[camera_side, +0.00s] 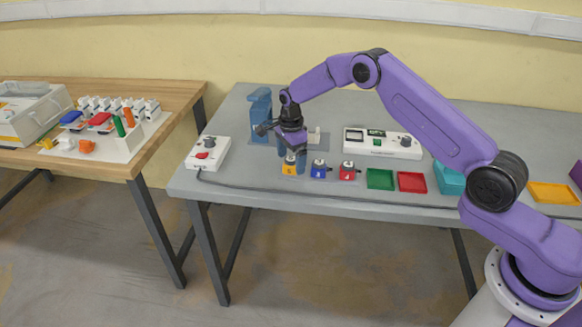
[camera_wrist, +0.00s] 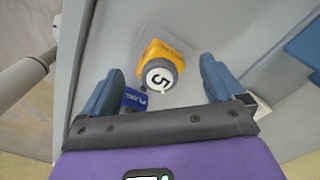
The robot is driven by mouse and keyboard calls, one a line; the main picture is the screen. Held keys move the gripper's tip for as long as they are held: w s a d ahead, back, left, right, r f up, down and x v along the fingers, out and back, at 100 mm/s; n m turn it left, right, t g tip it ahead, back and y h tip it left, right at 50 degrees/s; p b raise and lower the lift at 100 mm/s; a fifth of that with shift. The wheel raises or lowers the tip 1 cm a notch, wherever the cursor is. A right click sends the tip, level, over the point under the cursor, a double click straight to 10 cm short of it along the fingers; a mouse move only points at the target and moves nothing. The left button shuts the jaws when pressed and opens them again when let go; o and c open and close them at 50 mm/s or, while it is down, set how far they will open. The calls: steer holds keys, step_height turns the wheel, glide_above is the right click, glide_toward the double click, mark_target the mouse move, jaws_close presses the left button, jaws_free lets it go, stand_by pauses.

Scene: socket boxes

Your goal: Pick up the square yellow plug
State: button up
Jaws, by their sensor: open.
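A yellow, squarish piece (camera_wrist: 153,51) with a round white cap marked "5" (camera_wrist: 160,75) shows in the wrist view, between and just beyond my fingertips. In the side view the yellow piece (camera_side: 289,170) stands at the left end of a short row near the grey table's front edge. My gripper (camera_side: 293,158) is right over it, pointing down; it also shows in the wrist view (camera_wrist: 162,68). Its two blue fingers are apart, with gaps on both sides of the cap and nothing held. In the side view my gripper partly hides the yellow piece.
A blue box (camera_side: 319,170) and a red box (camera_side: 347,172) stand just right of it. Green (camera_side: 380,179) and red (camera_side: 412,182) trays lie further right. A white control box (camera_side: 207,153) is on the left, a metered panel (camera_side: 382,142) behind. A cable runs along the front.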

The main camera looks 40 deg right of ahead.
steer(key=shift+f, duration=0.3)
steer(key=c, duration=1.2)
steer(key=shift+r, duration=0.15)
steer(key=shift+c, duration=0.2)
